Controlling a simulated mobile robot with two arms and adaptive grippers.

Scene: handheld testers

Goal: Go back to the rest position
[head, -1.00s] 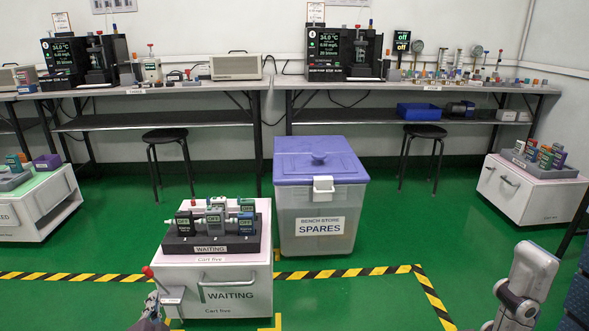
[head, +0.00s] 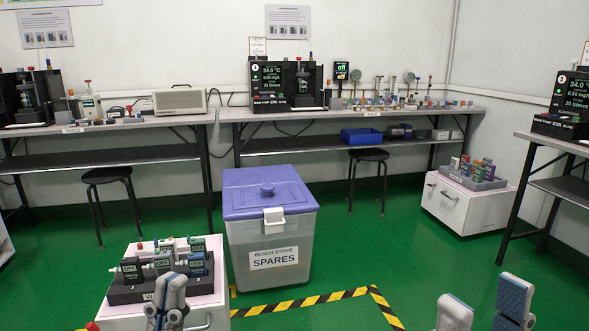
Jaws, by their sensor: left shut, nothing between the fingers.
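My left gripper (head: 170,290) is at the lower left of the head view, in front of the cart with the testers. Its fingers are together and nothing is seen between them. Parts of my right arm (head: 513,302) rise at the lower right edge. My right gripper is not in view.
Cart five (head: 205,315) carries a dark rack (head: 130,292) of handheld testers, partly behind my left gripper. A SPARES bin (head: 283,240) with a purple lid stands behind it to the right. Another white cart (head: 468,208) is at the right. The green floor (head: 400,260) between is clear.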

